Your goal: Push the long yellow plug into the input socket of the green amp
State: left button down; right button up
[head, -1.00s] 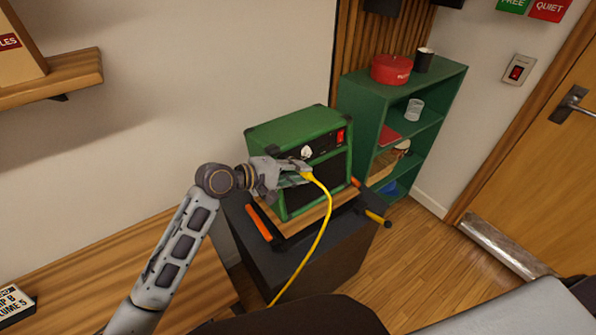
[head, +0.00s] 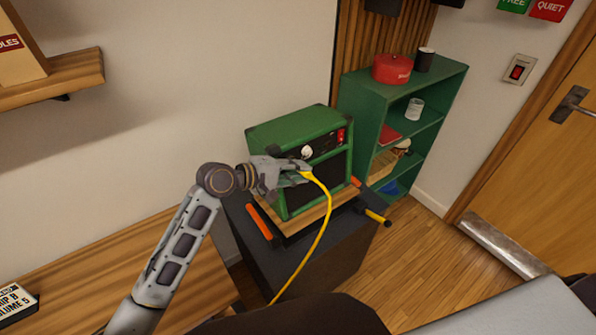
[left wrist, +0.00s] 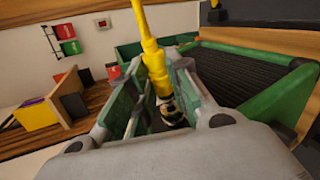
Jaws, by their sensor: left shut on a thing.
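The green amp (head: 294,130) stands on a wooden board atop a dark cabinet, its front with a dark grille. A pale round knob (head: 306,152) and a red switch (head: 341,135) show on its upper panel. My left gripper (head: 300,174) is in front of the amp's left side, shut on the long yellow plug (left wrist: 154,65). In the left wrist view the plug lies between the green-padded fingers, and a dark, metallic round part (left wrist: 173,112) shows beyond it. I cannot tell whether the plug touches the amp. The input socket is not clearly visible. My right gripper is out of view.
A yellow cable (head: 322,238) hangs from the plug down past the dark cabinet (head: 335,258). Orange bars lie along the cabinet top, and a yellow handle (head: 376,216) sticks out right. A green shelf (head: 358,98) stands behind right. Wooden floor right of the cabinet is open.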

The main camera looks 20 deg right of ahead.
pick_arm(q)
jog(key=shift+w+a+f+p, duration=0.15)
jog(key=shift+w+a+p, duration=0.1)
jog(key=shift+w+p, duration=0.5)
dwell(2.0)
jog(key=c, duration=1.3)
grip_release()
jog(key=shift+o, duration=0.2)
jog(key=shift+a, duration=0.1)
jog(key=v, duration=1.2)
jog(key=shift+w, duration=0.1)
